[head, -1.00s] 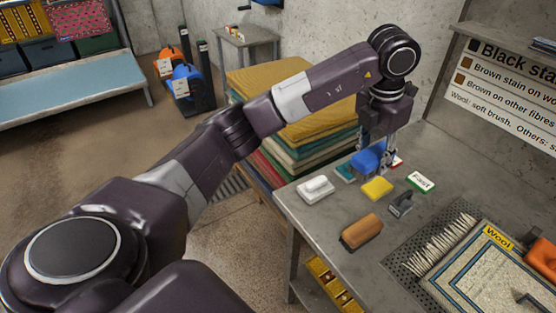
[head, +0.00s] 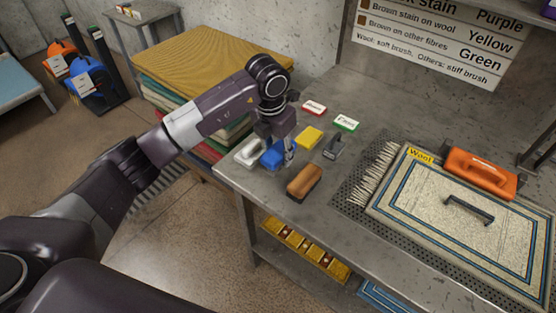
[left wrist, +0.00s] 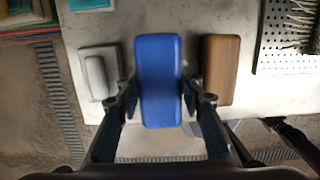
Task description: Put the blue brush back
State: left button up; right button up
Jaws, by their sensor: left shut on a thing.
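The blue brush (head: 272,153) is in my left gripper (head: 282,150), near the front left part of the metal table (head: 350,90). In the left wrist view the blue brush (left wrist: 158,75) lies lengthwise between the two fingers of the left gripper (left wrist: 160,97), which are shut on its sides. A white brush (left wrist: 98,72) is to its left and a brown brush (left wrist: 220,68) to its right, with gaps between. I cannot tell whether the blue brush touches the table.
A yellow block (head: 309,137), a grey tool (head: 334,147) and red (head: 314,107) and green (head: 346,122) labelled boxes stand behind. The brown brush (head: 304,182) is close to the right. A rug (head: 440,210) marked "Wool" and an orange-handled tool (head: 480,172) occupy the right.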

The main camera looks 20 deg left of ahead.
pick_arm(q)
jog(key=shift+f, duration=0.6)
notch_tip(320, 180, down, 3)
jog(key=shift+f+p, duration=0.2)
jog(key=shift+p, duration=0.35)
pick_arm(e)
jog(key=shift+a+r, duration=0.25)
jog(key=shift+r, duration=0.25)
pick_arm(q)
jog(key=shift+f, duration=0.1)
pick_arm(e)
jog(key=shift+d, duration=0.1)
pick_arm(q)
jog(key=shift+f, duration=0.15)
jog(key=o, duration=1.1)
pick_arm(e)
jog(key=shift+d+f, duration=0.15)
jog(key=shift+d, duration=0.05)
